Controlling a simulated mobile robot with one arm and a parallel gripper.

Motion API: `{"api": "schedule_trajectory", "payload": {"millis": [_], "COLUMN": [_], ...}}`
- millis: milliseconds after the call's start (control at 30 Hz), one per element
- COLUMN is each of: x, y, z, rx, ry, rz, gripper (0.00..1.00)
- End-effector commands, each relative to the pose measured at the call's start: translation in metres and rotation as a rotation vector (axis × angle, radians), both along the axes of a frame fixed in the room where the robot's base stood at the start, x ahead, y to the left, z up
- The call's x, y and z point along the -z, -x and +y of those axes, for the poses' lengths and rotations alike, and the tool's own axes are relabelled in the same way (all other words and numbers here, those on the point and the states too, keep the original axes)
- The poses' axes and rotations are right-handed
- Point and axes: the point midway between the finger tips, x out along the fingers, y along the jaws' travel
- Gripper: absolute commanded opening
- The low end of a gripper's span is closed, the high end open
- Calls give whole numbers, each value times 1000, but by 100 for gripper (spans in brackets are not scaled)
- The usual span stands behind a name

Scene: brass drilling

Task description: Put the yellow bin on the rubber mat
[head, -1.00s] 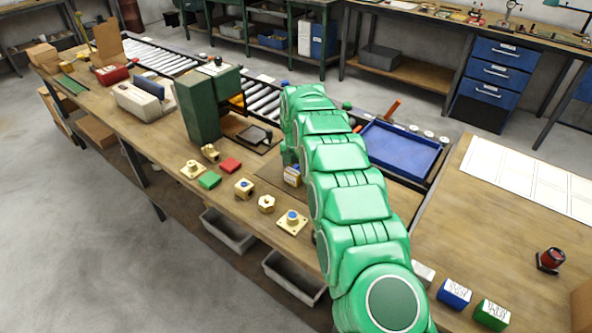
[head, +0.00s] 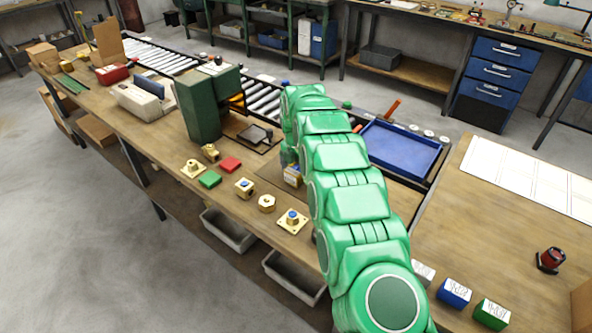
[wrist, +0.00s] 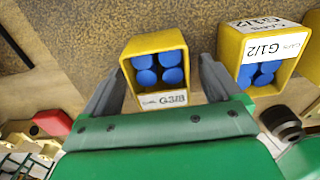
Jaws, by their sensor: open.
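In the wrist view, a yellow bin (wrist: 157,43) labelled G3/8 holds several blue caps. My gripper (wrist: 162,70) is open, with one finger at each side of this bin; I cannot tell whether either touches it. A second yellow bin (wrist: 226,55), labelled G1/2, also with blue caps, stands to the right. A brown speckled surface (wrist: 75,30), which looks like the rubber mat, lies around and beyond the bins.
A dark round fitting (wrist: 283,122) is close to the right of my gripper. A red block (head: 230,164), a green block (head: 209,180) and several brass fittings lie along the bench front. A green machine (head: 198,105) and a blue tray (head: 398,148) stand nearby.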

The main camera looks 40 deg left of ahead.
Motion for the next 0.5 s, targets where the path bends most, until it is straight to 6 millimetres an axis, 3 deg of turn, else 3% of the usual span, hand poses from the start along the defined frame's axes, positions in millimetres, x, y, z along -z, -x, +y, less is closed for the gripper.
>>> {"api": "schedule_trajectory", "payload": {"millis": [167, 500], "x": [-20, -81], "y": [-2, -2], "z": [0, 0], "rx": [1, 0], "ry": [-3, -1], "rz": [-4, -2], "gripper": [91, 91]}}
